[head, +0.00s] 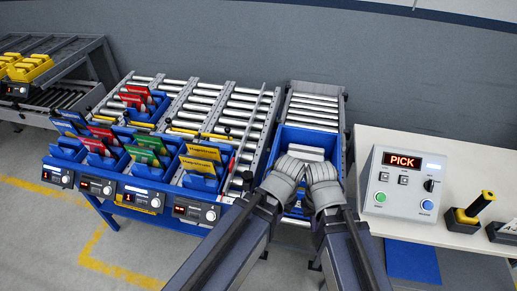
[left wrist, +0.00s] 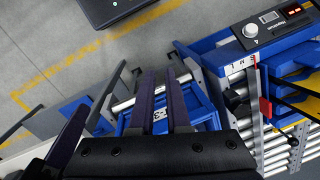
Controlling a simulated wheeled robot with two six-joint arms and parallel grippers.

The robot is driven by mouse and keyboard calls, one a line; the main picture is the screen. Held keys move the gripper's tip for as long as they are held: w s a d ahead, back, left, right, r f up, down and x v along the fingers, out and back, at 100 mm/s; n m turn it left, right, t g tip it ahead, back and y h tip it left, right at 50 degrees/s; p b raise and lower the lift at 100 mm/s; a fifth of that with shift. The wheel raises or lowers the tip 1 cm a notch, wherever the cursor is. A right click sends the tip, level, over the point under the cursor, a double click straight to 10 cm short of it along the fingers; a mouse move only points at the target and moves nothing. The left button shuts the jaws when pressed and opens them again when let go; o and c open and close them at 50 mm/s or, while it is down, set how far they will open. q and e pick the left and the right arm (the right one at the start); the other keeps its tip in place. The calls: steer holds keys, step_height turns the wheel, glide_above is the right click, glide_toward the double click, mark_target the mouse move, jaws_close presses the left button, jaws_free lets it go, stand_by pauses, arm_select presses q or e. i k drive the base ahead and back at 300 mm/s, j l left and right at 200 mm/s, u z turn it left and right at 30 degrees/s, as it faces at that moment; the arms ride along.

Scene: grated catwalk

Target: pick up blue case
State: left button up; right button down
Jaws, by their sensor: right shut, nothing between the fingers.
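The blue case (head: 313,139) is an open-topped tote on the right-hand roller lane, with a pale item (head: 306,152) inside. In the head view both my arms reach in from the bottom. My left gripper (head: 291,168) is over its left part and my right gripper (head: 320,170) over its right part. The right is shut and empty; its fingertips are hard to make out. In the left wrist view the left gripper (left wrist: 160,78) shows two dark fingers apart, with the blue case (left wrist: 204,112) beyond them. I cannot tell whether either touches it.
A flow rack with blue bins (head: 205,172) of colored packets stands left. A table (head: 450,150) at right carries a control box (head: 403,183) reading PICK and a yellow-handled tool (head: 474,208). Yellow bins (head: 30,67) sit far left. The floor at front left is clear.

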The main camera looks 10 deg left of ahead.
mark_target(66, 127)
steer(key=j, duration=4.15)
steer(key=i+j, duration=0.1)
steer(key=j, duration=0.4)
steer(key=i, duration=0.25)
steer(key=u, duration=0.05)
